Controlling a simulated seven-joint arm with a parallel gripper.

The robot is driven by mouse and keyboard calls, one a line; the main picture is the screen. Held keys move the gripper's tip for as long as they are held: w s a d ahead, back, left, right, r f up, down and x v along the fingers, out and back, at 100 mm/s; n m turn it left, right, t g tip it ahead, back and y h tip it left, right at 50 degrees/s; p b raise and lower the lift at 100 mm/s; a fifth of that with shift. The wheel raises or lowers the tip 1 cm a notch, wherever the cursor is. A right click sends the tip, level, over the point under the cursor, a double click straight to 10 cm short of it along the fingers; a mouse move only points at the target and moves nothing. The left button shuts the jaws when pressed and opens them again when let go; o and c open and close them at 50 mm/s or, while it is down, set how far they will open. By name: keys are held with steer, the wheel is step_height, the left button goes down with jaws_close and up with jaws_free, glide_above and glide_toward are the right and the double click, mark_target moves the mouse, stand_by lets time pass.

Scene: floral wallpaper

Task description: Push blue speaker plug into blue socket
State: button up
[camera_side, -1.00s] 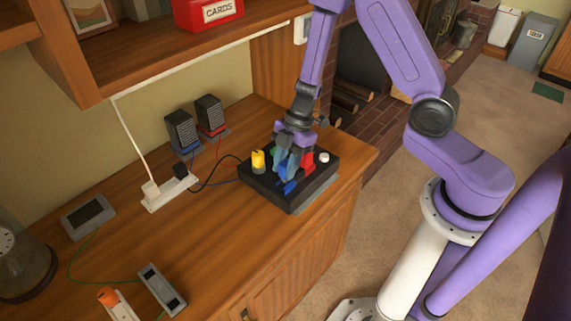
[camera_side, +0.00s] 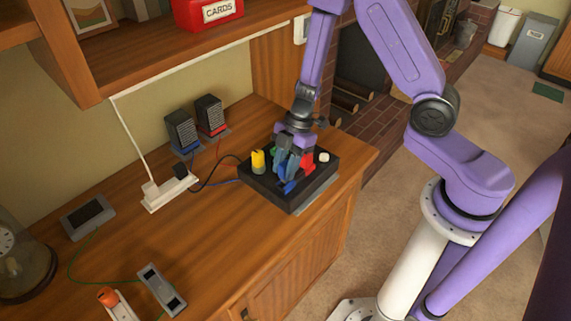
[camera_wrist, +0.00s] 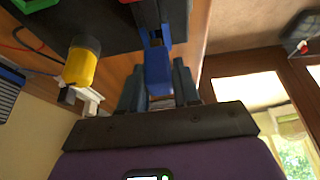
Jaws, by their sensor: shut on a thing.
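My gripper (camera_side: 287,170) points down over the black box (camera_side: 262,187) with coloured parts on top. In the wrist view, my gripper (camera_wrist: 158,88) is shut on the blue plug (camera_wrist: 157,72), which sits between its two grey-blue fingers. The plug's far end meets a darker blue part at the box. In the side view a blue part (camera_side: 288,187) shows on the box's near side, just below the fingers. The fingers hide most of the plug and the blue socket, so I cannot tell how deep the plug sits.
A yellow plug (camera_side: 258,161) stands left of my gripper, a red part (camera_side: 307,162) and a white knob (camera_side: 323,157) right. Two speakers (camera_side: 181,131) (camera_side: 210,115) stand behind. A white power strip (camera_side: 168,195) has cables running towards the box.

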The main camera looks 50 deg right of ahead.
steer(key=shift+f, duration=1.15)
steer(key=o, duration=1.1)
steer(key=shift+r, duration=0.1)
steer(key=v, duration=1.7)
steer(key=shift+d, duration=0.15)
steer(key=s+a+r+m+h, duration=0.1)
steer(key=s+r+m+h, duration=0.1)
steer(key=s, duration=0.9)
steer(key=s+a+r+m+h, duration=0.2)
steer(key=s+m, duration=0.1)
steer(key=s, duration=0.8)
steer(key=shift+a+r, duration=0.15)
steer(key=shift+a, duration=0.1)
